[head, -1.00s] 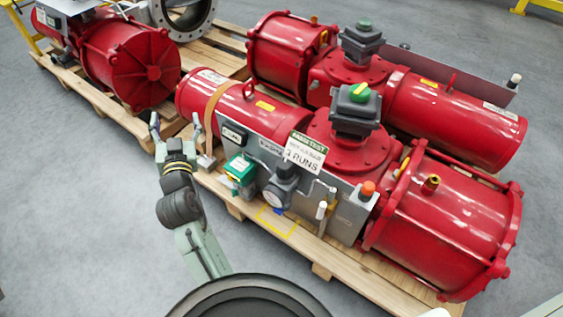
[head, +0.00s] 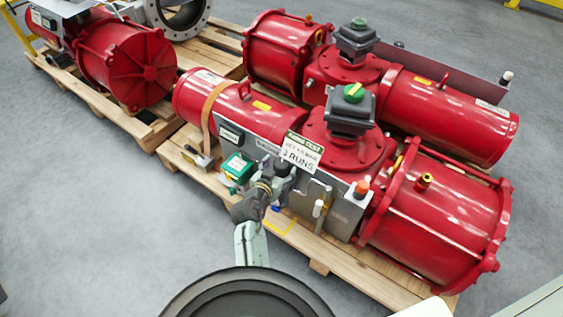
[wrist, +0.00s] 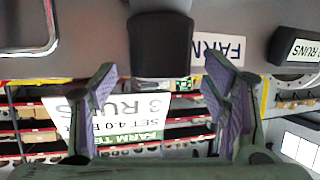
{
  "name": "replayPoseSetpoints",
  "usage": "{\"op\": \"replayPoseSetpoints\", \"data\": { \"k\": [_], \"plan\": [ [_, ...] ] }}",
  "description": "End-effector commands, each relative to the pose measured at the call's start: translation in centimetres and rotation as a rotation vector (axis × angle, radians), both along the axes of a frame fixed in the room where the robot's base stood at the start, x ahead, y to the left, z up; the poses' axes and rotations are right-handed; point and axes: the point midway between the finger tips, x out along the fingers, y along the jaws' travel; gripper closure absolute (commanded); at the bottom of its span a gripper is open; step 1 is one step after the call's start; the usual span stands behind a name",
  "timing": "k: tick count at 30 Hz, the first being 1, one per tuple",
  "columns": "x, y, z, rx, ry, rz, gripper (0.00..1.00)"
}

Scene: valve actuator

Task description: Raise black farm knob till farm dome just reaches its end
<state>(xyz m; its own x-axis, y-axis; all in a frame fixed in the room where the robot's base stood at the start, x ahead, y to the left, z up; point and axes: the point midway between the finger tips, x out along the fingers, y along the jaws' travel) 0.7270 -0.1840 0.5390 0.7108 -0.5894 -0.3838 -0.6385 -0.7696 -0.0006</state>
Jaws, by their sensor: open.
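The black knob (wrist: 160,45) fills the upper middle of the wrist view, beside a white label reading FARM (wrist: 218,47). My gripper (wrist: 163,100) is open. Its two fingers stand to the left and right of the knob's lower end, with gaps on both sides, and nothing is between them. In the head view my gripper (head: 272,178) is in front of the actuator's grey panel (head: 343,212) and hides the knob. I cannot tell which part is the farm dome. An orange dome (head: 362,187) shows at the panel's right end.
A white FARM TEST sign (head: 301,151) hangs just above my gripper; it also shows behind the fingers in the wrist view (wrist: 150,108). A green box (head: 238,167) is close on the left, a white-capped post (head: 318,208) on the right. Red cylinders (head: 440,215) lie on wooden pallets.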

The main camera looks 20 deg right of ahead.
Motion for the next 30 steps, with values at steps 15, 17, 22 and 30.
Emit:
{"op": "replayPoseSetpoints", "data": {
  "k": [15,17,22,30],
  "plan": [
    [1.8,-1.5,-1.0,-0.001,0.000,0.001,0.31],
    [1.8,-1.5,-1.0,-0.001,0.000,0.001,0.33],
    [1.8,-1.5,-1.0,-0.001,0.000,0.001,0.45],
    [1.8,-1.5,-0.9,-0.001,0.000,0.001,0.63]
  ]
}}
